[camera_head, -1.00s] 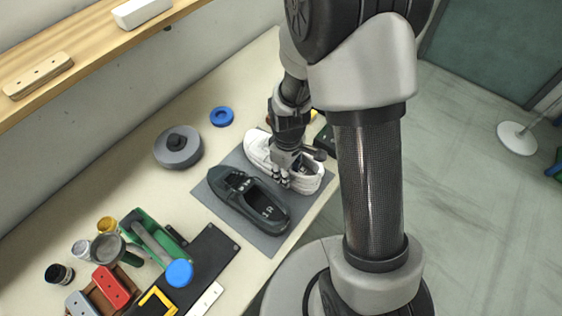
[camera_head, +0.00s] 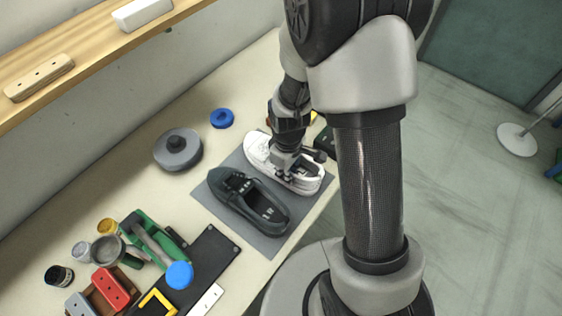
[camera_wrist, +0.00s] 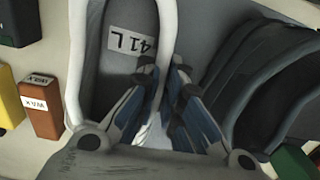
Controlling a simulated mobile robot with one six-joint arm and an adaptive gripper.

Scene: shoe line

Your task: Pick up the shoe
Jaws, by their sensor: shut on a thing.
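The white shoe (camera_head: 258,148) lies on a grey mat (camera_head: 266,243) on the bench, beside a dark green-grey shoe (camera_head: 222,184). My gripper (camera_head: 284,174) is down at the white shoe's opening. In the wrist view my gripper (camera_wrist: 162,78) has its fingers on either side of the near white rim, one inside and one outside, shut on the shoe's side wall. The white shoe (camera_wrist: 78,50) shows a "41 L" label inside. The dark shoe (camera_wrist: 255,85) is close on the right. The pinched part of the rim is partly hidden by the fingers.
Brown (camera_wrist: 40,108) and yellow (camera_wrist: 8,98) boxes are near the white shoe. Tools, jars and a red block (camera_head: 111,287) crowd the left front. A wooden shelf (camera_head: 75,50) hangs above.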

